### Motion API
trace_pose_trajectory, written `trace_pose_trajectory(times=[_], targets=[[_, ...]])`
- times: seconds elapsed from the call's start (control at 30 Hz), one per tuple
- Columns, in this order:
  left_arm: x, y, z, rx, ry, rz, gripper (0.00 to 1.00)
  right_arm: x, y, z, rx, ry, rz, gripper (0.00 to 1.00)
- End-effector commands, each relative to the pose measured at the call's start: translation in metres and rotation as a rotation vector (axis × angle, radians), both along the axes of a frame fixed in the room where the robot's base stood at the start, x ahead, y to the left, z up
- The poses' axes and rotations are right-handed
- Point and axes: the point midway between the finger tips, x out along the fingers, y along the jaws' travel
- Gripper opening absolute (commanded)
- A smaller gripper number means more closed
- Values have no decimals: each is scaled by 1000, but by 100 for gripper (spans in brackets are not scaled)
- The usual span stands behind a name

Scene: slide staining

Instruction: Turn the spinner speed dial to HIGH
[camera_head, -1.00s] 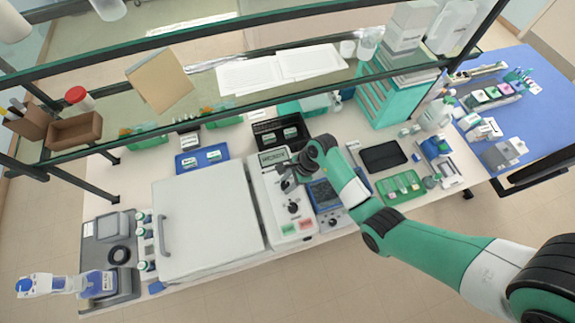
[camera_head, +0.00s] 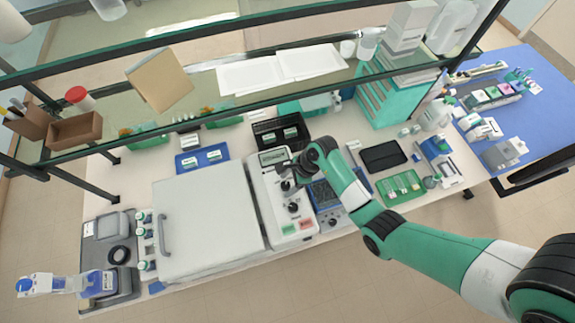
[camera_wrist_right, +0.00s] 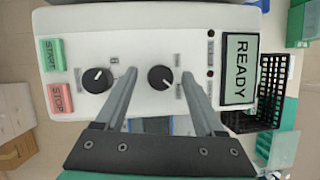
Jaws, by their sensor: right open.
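The spinner is a white machine (camera_head: 263,189) with a panel that also shows in the right wrist view (camera_wrist_right: 205,15). It has two black dials: one nearer the READY display (camera_wrist_right: 160,77), one nearer the buttons (camera_wrist_right: 98,80). Their small labels are unreadable, so I cannot tell which is the speed dial. Each has a pale pointer mark. My right gripper (camera_wrist_right: 158,75) is open and empty, with its fingertips on either side of the dial nearer the display; contact is not clear. In the head view my right gripper (camera_head: 285,170) is over the panel's upper part. My left gripper is not in view.
The READY display (camera_wrist_right: 239,68), green START button (camera_wrist_right: 52,55) and red STOP button (camera_wrist_right: 60,98) are on the panel. A large white lidded box (camera_head: 207,220) stands left of the spinner. A black rack (camera_head: 280,132) is behind it. A glass shelf (camera_head: 215,110) spans above.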

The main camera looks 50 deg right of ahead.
Motion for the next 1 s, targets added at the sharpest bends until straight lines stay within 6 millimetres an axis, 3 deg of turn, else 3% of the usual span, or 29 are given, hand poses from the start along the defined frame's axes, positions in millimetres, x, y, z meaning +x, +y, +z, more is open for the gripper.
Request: trace_pose_trajectory(times=[0.27, 0.7, 1.0], targets=[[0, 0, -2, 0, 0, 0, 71, -2, -4, 12, -1, -4, -1, 71], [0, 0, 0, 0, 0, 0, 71, -29, -28, 99, -1, -3, -2, 71], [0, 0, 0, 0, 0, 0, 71, -33, -31, 107, 0, 0, 0, 71]])
